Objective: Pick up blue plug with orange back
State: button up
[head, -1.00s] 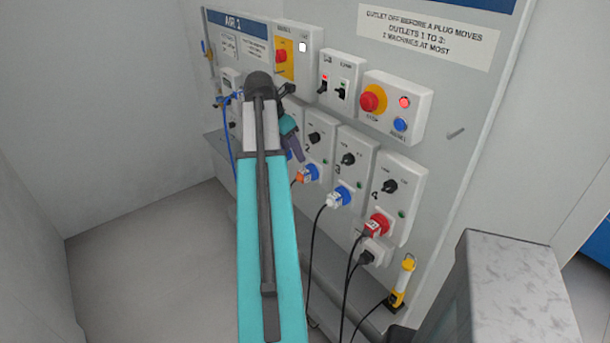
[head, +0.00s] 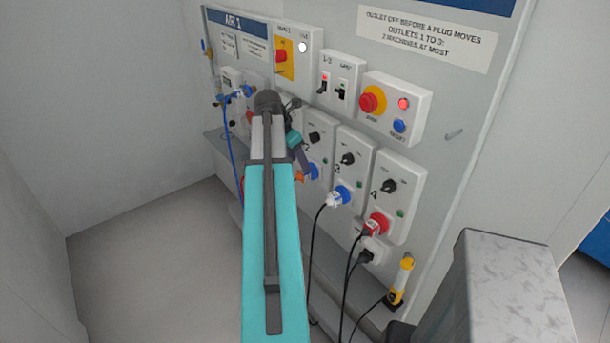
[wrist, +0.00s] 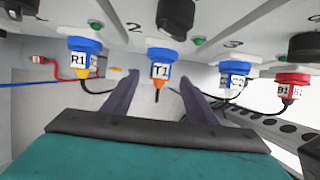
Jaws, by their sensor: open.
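The blue plug with the orange back, labelled T1 (wrist: 160,70), sits in the outlet marked 2 in the wrist view. Its orange end and thin cable point toward me. My gripper (wrist: 159,84) is open, with one finger on each side of the plug's orange end and a gap on both sides; I cannot tell how deep the fingers reach. In the head view, the same plug (head: 301,177) shows just below my gripper (head: 304,164), which partly hides it.
Plug R1 (wrist: 84,58) with a yellow back is on the left. The blue-and-white plug C2 (wrist: 235,76) and red plug B1 (wrist: 292,85) are on the right. Cables hang below. Rotary switches sit above the outlets. A yellow lamp (head: 402,280) is at lower right.

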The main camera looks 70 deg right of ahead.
aim_at(302, 171)
jog(key=shift+f, duration=0.1)
jog(key=shift+p+x, duration=1.15)
jog(key=shift+x, duration=1.4)
jog(key=shift+s, duration=0.1)
jog(key=shift+c, duration=0.4)
jog(key=c, duration=1.1)
